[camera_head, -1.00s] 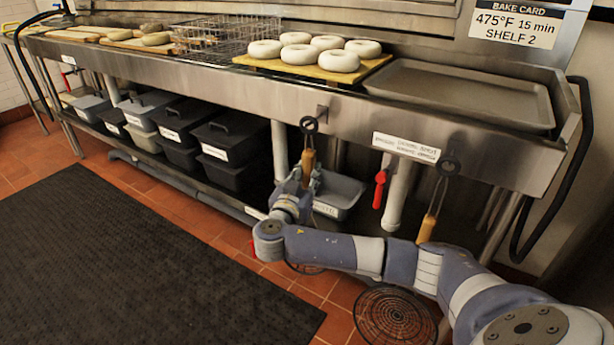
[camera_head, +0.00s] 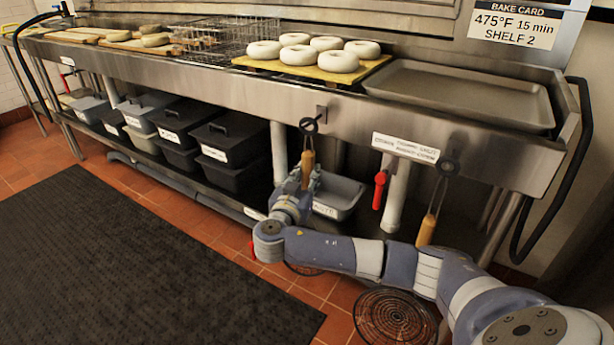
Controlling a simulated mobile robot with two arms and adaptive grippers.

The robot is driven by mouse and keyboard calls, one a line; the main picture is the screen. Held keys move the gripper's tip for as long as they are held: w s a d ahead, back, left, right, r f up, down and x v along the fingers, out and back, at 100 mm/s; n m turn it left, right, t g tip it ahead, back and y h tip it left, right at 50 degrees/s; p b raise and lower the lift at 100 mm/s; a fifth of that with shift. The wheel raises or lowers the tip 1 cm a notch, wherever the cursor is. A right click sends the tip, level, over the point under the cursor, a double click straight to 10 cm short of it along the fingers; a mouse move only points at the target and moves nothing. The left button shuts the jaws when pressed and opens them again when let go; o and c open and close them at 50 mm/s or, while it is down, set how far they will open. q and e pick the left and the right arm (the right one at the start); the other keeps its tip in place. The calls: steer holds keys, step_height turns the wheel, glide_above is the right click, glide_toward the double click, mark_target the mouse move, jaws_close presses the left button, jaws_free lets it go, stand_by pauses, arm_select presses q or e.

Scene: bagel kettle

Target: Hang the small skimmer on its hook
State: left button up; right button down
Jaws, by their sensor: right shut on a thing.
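The small skimmer has a wooden handle (camera_head: 308,159) with a dark ring (camera_head: 309,126) at its top. My right gripper (camera_head: 305,183) is shut on the handle and holds the skimmer upright in front of the steel counter. The ring is close to a small hook (camera_head: 321,111) on the counter's front face, slightly left of and below it. I cannot tell whether the ring is around the hook. The small skimmer's dark mesh head (camera_head: 303,269) shows low down, partly hidden by my arm. My left gripper is not in view.
A larger skimmer (camera_head: 427,230) hangs at the right, its mesh head (camera_head: 395,317) behind my arm. A red valve handle (camera_head: 380,189) and a white pipe (camera_head: 396,198) are between them. A grey bin (camera_head: 338,194) stands behind my gripper. The black mat (camera_head: 140,260) is clear.

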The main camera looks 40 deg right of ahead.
steer(key=c, duration=1.2)
jaws_free()
steer(key=shift+c, duration=0.2)
